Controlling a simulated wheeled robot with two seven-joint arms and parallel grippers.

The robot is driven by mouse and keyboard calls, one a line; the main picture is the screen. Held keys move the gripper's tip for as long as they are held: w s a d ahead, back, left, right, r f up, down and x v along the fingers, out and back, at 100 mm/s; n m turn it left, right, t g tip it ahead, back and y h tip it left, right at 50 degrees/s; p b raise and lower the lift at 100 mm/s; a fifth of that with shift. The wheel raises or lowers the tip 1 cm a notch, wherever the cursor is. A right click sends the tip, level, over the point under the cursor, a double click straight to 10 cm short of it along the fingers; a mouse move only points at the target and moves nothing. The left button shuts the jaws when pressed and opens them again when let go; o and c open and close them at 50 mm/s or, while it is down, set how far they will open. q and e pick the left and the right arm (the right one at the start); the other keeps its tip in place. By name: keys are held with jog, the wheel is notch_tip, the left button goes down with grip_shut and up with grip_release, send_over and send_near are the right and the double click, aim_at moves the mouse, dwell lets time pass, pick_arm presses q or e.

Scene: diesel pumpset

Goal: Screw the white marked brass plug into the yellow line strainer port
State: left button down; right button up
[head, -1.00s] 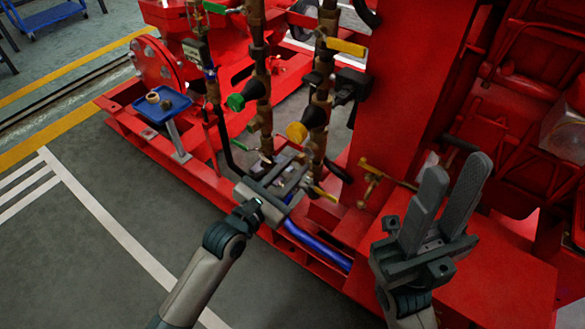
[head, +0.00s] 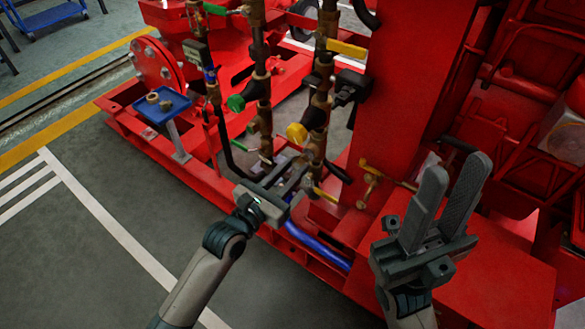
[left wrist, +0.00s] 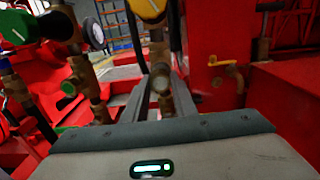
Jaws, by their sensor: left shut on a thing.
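My left gripper (head: 286,176) is low at the front of the pipework, below the yellow-capped line (head: 297,132). In the left wrist view its two fingers (left wrist: 160,106) point ahead at the lower end of that line, whose yellow cap (left wrist: 150,8) is at the top. They are shut on a small brass plug (left wrist: 166,106), mostly hidden between them. The brass strainer body (left wrist: 160,80) is straight ahead of the fingertips. I cannot tell whether the plug is in its port; its white mark is not visible. My right gripper (head: 445,208) is open and empty at right.
A green-capped line (head: 236,103) with similar brass fittings stands just left. A small blue tray (head: 178,112) on a post holds brass pieces. A red column (head: 410,90) rises to the right. A blue pipe (head: 318,244) runs below my left gripper. The floor at front left is clear.

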pick_arm(q)
jog(key=shift+r+p, duration=0.2)
jog(key=shift+p, duration=0.9)
dwell(1.2)
jog(key=shift+x, duration=1.3)
dwell(0.7)
jog(key=shift+p, duration=0.4)
dwell(0.6)
